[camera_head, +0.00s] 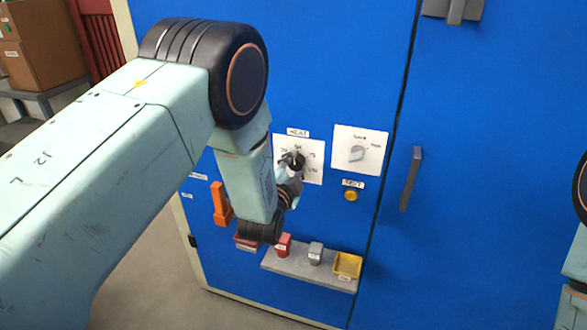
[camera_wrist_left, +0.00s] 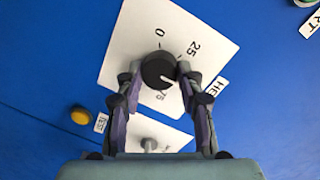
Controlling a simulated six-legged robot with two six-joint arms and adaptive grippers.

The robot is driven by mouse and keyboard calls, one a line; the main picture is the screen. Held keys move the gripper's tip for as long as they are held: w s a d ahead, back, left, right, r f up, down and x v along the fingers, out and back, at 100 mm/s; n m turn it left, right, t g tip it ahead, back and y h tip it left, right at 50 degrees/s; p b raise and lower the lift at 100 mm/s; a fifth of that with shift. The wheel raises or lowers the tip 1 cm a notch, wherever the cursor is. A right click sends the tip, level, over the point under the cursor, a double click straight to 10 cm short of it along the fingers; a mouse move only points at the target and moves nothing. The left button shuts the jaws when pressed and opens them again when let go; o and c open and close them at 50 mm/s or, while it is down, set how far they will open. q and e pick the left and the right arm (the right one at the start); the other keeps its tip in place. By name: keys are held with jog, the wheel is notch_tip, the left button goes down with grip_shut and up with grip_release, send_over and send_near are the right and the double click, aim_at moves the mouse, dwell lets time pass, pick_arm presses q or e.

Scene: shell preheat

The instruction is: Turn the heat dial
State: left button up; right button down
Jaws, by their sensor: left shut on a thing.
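The heat dial (camera_wrist_left: 157,69) is a round black knob with a white pointer line, on a white plate (camera_wrist_left: 183,35) with printed numbers. In the left wrist view my left gripper (camera_wrist_left: 158,76) has a finger on each side of the knob and is shut on it. In the head view the dial (camera_head: 296,160) sits below the HEAT label, partly hidden by the gripper (camera_head: 290,178). The pointer line lies near the 75 mark. Only part of my right arm shows at the right edge; its gripper is not seen.
A grey timer knob (camera_head: 356,153) on a white plate and a yellow test button (camera_head: 351,196) are right of the dial. An orange lever (camera_head: 220,204) is at the left. A grey shelf (camera_head: 290,263) below holds small blocks and a yellow tray (camera_head: 347,265). A grey door handle (camera_head: 411,178) sticks out.

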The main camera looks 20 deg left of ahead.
pick_arm(q)
jog(key=shift+m, duration=0.3)
dwell(0.4)
jog(key=o, duration=1.2)
jog(key=s, duration=0.4)
jog(key=s+r, duration=0.1)
jog(key=s, duration=0.7)
jog(key=shift+d+r, duration=0.15)
